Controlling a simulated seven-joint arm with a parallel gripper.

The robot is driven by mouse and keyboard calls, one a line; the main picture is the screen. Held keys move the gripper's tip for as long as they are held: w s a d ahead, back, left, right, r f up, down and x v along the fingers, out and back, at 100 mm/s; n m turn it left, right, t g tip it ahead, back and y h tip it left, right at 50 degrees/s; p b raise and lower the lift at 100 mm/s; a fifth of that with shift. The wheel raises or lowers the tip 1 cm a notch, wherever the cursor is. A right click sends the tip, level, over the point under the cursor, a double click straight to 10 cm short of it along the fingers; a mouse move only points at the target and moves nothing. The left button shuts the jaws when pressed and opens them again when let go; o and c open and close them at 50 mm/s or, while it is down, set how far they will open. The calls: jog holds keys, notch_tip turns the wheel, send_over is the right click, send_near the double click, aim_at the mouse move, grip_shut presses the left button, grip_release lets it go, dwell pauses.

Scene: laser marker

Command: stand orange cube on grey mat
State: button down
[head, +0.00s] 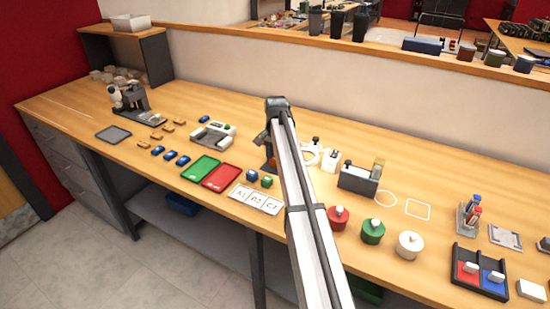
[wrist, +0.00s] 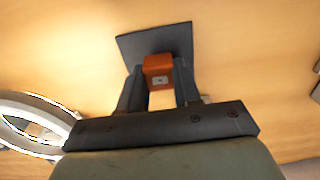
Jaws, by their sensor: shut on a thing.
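The orange cube (wrist: 157,70) sits between the fingertips of my gripper (wrist: 159,82) in the wrist view, with a small pale mark on its near face. The fingers are shut on it. A dark grey square mat (wrist: 160,38) lies behind the cube, and the cube overlaps its lower part in the picture. I cannot tell whether the cube touches the mat.
A pale ring (wrist: 35,123) is close on the left of the wrist view. In the head view, a green tray (head: 201,168) and a red tray (head: 222,177) lie left of my arm. A dark grey box (head: 357,180) stands to its right.

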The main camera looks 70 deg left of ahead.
jog(key=shift+f, duration=0.15)
jog(key=c, duration=0.8)
grip_release()
notch_tip(320, 180, up, 12)
jog(key=shift+d+r, duration=0.1)
jog(key=shift+r, duration=0.1)
